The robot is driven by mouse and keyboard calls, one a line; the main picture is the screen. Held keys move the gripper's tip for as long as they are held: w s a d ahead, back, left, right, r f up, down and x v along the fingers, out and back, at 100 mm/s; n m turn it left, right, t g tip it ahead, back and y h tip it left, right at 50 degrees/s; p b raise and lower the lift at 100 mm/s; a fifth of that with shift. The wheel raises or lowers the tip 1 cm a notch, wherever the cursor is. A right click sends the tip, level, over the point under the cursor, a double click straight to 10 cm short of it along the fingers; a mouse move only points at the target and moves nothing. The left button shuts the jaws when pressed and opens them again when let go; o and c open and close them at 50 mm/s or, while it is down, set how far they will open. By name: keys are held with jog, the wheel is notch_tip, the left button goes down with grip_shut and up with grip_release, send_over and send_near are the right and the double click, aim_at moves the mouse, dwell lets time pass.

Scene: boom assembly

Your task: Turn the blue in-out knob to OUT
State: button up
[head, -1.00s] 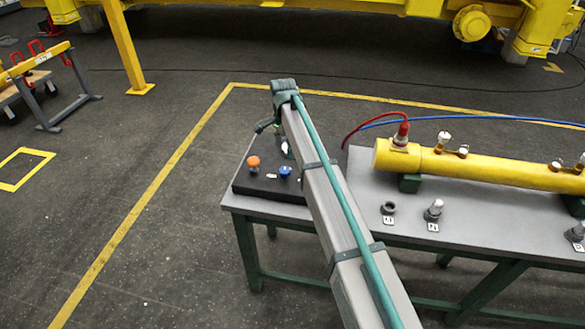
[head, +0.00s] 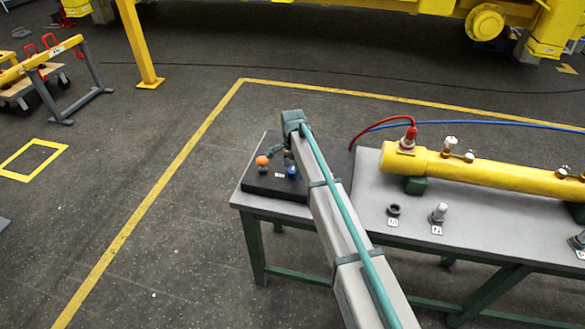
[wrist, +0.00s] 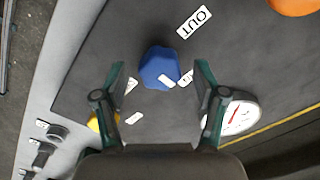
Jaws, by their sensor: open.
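The blue knob (head: 292,172) stands on the black panel (head: 262,186) at the left end of the bench. In the wrist view the blue knob (wrist: 158,62) has a white mark on its lower right side, pointing away from the OUT label (wrist: 194,22). My gripper (wrist: 160,76) is open, with one finger to each side of the knob in the picture and a gap on both sides. Whether the fingertips are down at knob height I cannot tell. In the head view my gripper (head: 287,158) is small and partly hidden by my arm.
An orange knob (head: 262,161) stands left of the blue one. A round gauge (wrist: 242,112) and a yellow part (wrist: 98,122) lie near the fingers in the wrist view. A yellow cylinder (head: 490,174) with red and blue hoses lies on the bench to the right.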

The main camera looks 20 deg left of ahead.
jog(key=c, duration=1.1)
jog(key=shift+c, duration=0.2)
jog(key=shift+n, duration=0.3)
jog(key=n+b, duration=0.2)
jog(key=n, duration=0.1)
jog(key=shift+f+b, duration=0.1)
jog(key=shift+b, duration=0.2)
jog(key=n+b, duration=0.2)
jog(key=n, duration=0.3)
jog(key=n+b, duration=0.1)
jog(key=n, duration=0.3)
jog(key=n+b, duration=0.1)
jog(key=n, duration=0.4)
jog(key=shift+n, duration=0.3)
